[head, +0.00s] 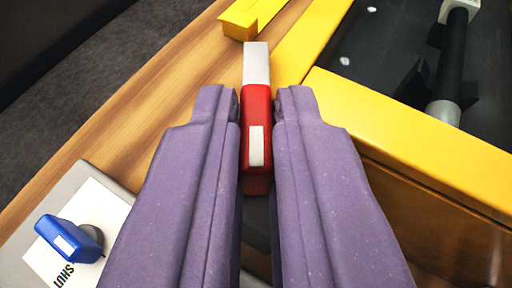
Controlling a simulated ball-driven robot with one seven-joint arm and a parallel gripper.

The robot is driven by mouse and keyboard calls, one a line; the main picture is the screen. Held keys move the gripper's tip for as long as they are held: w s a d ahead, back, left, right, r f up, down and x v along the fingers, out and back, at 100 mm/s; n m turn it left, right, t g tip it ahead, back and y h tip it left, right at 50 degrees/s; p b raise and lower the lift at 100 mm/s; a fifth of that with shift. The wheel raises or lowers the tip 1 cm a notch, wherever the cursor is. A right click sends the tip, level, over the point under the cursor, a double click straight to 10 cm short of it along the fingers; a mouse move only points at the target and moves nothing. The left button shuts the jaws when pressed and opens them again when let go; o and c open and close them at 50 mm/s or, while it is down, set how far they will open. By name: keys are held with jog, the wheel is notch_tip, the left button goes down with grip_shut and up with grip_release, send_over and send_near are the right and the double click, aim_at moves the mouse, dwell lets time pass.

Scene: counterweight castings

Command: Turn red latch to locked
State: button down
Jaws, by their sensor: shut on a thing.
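The red latch (257,110) has a red handle with a white mark on top and a pale grey bar (257,62) running out from its far end. The latch points straight away from me, up the picture. My gripper (256,105) has two purple fingers, one on each side of the red handle, and is shut on it. The near end of the latch and its mount are hidden between the fingers. No locked or unlocked label for it shows.
A blue knob (68,238) sits on a grey plate (75,180) with a "SHUT" label at lower left. A yellow frame (400,135) with a dark panel and black cylinder (452,60) fills the right. A yellow block (250,17) lies beyond the latch. Bare wooden surface (150,115) lies left.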

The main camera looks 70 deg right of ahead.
jog(key=c, duration=1.4)
grip_release()
jog(key=shift+d+r, duration=0.15)
jog(key=shift+c, duration=0.2)
jog(key=shift+d, duration=0.2)
jog(key=p+v, duration=0.2)
jog(key=v, duration=0.5)
jog(key=shift+a+p, duration=0.35)
jog(key=shift+a, duration=0.05)
